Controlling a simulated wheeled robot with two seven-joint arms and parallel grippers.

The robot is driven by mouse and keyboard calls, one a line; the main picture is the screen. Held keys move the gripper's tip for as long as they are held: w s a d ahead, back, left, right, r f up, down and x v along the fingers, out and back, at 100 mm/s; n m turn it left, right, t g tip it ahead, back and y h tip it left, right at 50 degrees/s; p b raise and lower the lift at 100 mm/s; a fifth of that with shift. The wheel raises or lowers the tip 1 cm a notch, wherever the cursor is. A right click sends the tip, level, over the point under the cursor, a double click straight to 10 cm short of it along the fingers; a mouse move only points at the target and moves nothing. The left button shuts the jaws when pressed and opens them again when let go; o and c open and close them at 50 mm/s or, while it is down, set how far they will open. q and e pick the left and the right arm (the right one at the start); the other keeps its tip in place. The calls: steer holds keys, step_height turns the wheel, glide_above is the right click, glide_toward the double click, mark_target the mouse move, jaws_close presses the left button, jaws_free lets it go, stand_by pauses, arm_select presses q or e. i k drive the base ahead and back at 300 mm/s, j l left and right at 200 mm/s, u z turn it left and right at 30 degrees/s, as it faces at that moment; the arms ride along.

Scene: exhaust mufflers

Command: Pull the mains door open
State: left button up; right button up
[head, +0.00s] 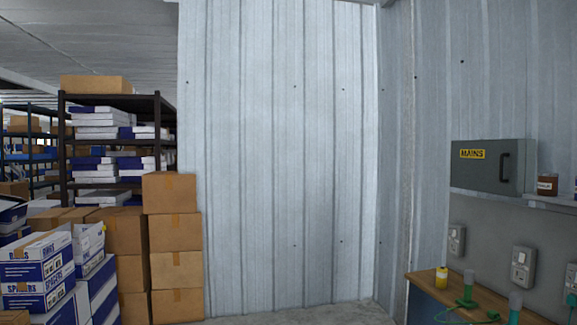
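The mains door (486,167) is the grey front of a wall box at the right of the head view. It carries a yellow label reading MAINS and a dark upright handle (504,167) near its right edge. The door looks closed. Neither of my grippers is in view.
A shelf (549,199) runs under the box, with a brown jar (547,185) right of it. Switches (523,267) are on the wall below. A wooden-topped bench (424,279) holds a yellow bottle and green items. Cardboard boxes (175,233) are stacked left. Floor between is clear.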

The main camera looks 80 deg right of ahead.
mark_target(492, 166)
steer(key=z, duration=3.95)
steer(key=i+j, duration=0.15)
steer(key=i, duration=0.3)
steer(key=i+j, duration=0.2)
steer(key=i, duration=0.25)
steer(key=l+z, duration=0.05)
